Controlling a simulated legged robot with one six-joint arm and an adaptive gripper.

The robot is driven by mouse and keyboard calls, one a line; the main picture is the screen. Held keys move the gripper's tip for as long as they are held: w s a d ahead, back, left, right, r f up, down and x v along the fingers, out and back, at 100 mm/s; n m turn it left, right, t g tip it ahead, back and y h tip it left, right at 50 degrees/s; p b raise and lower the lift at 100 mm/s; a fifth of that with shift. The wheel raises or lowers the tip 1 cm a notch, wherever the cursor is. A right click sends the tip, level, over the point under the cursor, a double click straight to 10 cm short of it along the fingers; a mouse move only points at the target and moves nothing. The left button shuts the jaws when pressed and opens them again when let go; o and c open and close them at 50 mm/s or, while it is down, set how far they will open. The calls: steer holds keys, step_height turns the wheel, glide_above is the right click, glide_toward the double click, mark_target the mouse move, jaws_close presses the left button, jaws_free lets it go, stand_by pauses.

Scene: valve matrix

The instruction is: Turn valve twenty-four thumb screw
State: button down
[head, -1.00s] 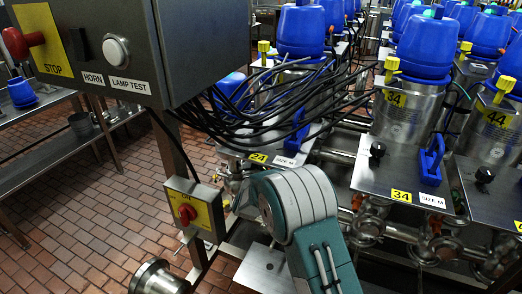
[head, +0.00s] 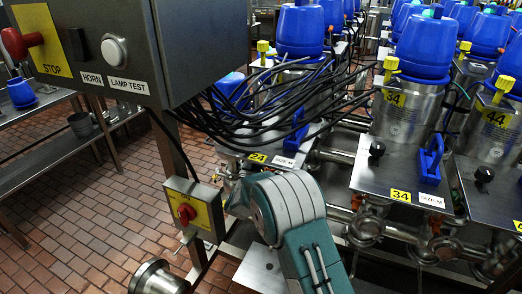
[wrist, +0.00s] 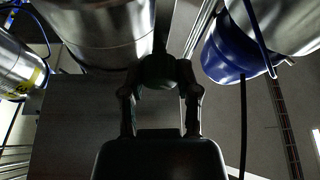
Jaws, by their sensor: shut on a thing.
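The valve twenty-four unit carries a yellow "24" label (head: 258,157) on its metal plate, beside a "SIZE M" tag and an upright blue handle (head: 297,130). Its thumb screw cannot be made out in the head view. In the wrist view, my gripper (wrist: 160,88) has its two fingers on either side of a dark rounded thing (wrist: 158,70), apparently the thumb screw, and is shut on it. In the head view, my grey and teal arm stands in front of the valve twenty-four plate, and the gripper's fingers are hidden.
Black cables (head: 285,95) hang over the unit. A control box (head: 110,45) is at upper left, with a yellow switch box (head: 193,208) below. Valve thirty-four (head: 400,195), with its black knob (head: 377,149), stands to the right. Brick floor lies open at left.

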steer(key=shift+f, duration=0.45)
steer(key=c, duration=0.5)
jaws_free()
steer(key=shift+o, duration=0.8)
steer(key=shift+a, duration=0.1)
steer(key=shift+r, duration=0.15)
steer(key=shift+r+n, duration=0.15)
steer(key=shift+n, duration=0.15)
